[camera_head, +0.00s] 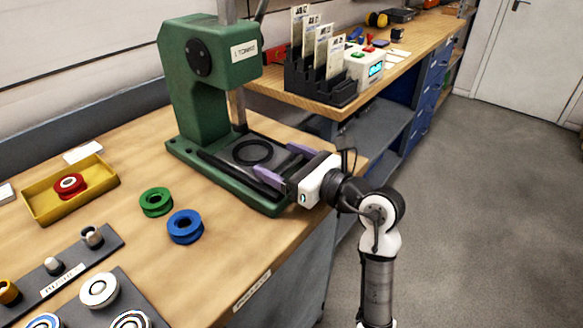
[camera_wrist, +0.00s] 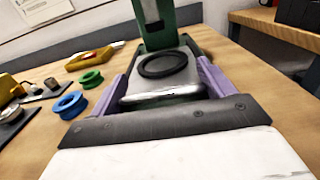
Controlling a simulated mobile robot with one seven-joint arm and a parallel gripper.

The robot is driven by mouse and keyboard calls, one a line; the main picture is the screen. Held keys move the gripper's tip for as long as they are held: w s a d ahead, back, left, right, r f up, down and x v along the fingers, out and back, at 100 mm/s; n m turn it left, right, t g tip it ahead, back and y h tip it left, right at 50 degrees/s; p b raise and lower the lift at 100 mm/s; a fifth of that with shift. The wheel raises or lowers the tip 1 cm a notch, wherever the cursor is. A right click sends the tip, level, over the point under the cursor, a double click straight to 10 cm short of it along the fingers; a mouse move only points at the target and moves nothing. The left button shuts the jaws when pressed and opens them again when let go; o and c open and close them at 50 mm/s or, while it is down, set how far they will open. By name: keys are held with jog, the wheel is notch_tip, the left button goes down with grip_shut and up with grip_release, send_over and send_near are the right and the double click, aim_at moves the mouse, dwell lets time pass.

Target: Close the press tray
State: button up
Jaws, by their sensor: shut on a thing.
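The green press (camera_head: 205,85) stands on the wooden bench, with its ram above the rear of its base. The press tray (camera_head: 252,153) is a grey plate lying in the dark rails of that base. It carries a black ring (camera_wrist: 163,64) that shows a little in front of the ram. My gripper (camera_head: 273,158) reaches in from the front right and is shut on the front part of the tray, one purple finger on each side. In the wrist view the tray's pale front edge (camera_wrist: 160,97) lies between the fingers. Exactly where the fingers touch is hard to see.
A green ring (camera_head: 156,202) and a blue ring (camera_head: 185,227) lie on the bench left of the press. A yellow tray (camera_head: 42,205) holds a red ring. A black rack (camera_head: 318,82) with cards and a white device (camera_head: 364,68) stand on the bench behind.

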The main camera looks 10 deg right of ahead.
jog(key=shift+d, duration=0.2)
jog(key=o, duration=1.1)
jog(key=shift+o, duration=0.2)
jog(key=b+v, duration=0.3)
jog(key=v, duration=1)
jog(key=shift+s+d+b, duration=0.2)
jog(key=shift+s+b, duration=0.15)
jog(key=shift+b, duration=0.05)
jog(key=shift+r, duration=0.1)
